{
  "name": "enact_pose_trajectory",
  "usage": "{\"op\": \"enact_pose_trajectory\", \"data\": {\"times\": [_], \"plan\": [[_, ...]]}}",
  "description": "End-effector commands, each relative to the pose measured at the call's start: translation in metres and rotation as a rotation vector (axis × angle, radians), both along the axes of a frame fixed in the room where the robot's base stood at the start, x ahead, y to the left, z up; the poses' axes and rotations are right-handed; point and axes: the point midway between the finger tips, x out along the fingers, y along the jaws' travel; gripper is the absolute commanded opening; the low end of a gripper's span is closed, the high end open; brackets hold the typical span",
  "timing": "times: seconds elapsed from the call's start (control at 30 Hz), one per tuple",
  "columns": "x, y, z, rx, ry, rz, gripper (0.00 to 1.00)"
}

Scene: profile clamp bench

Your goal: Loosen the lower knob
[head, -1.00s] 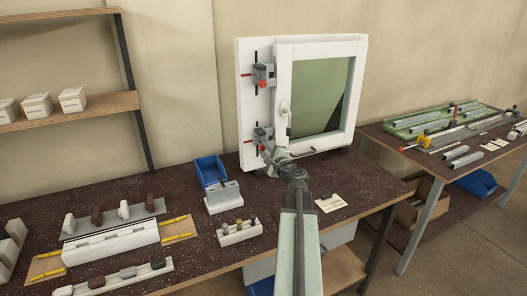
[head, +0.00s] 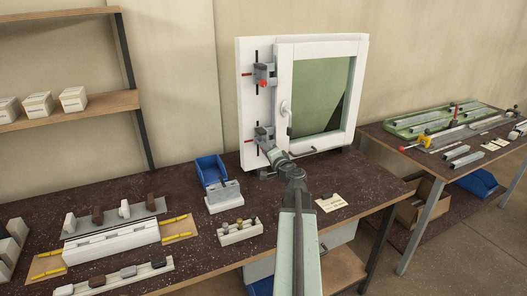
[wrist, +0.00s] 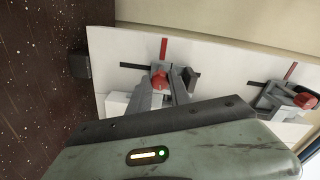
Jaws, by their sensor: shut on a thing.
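The lower clamp (head: 263,133) is grey and sits on the left side of the white window-frame panel. In the wrist view its red lower knob (wrist: 160,80) shows between the fingers of my gripper (wrist: 163,88), which is shut on it. In the head view my gripper (head: 268,149) reaches the lower clamp from the front and hides the knob. The upper clamp (head: 264,74) with its red upper knob (head: 263,83) is above, apart from my gripper; in the wrist view that knob (wrist: 304,99) is at the right.
The white panel (head: 245,105) stands upright at the back of the dark bench (head: 190,255). A blue bin (head: 211,171), a grey-white block (head: 223,197) and a tray of small parts (head: 240,231) stand left of my arm. A paper card (head: 331,203) lies to its right.

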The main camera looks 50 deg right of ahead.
Motion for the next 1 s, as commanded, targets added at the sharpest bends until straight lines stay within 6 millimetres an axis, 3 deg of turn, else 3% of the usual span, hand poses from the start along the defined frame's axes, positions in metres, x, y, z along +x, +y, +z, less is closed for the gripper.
{"op": "enact_pose_trajectory", "data": {"times": [0.63, 0.67, 0.73, 1.0], "plan": [[0.0015, 0.0021, 0.0000, -0.044, 0.018, 0.007, 0.00], [0.0016, 0.0022, -0.0001, -0.044, 0.018, 0.007, 0.29], [0.0013, 0.0018, -0.0001, -0.044, 0.018, 0.006, 0.46], [0.0002, 0.0005, -0.0001, -0.044, 0.018, 0.002, 0.46]]}}
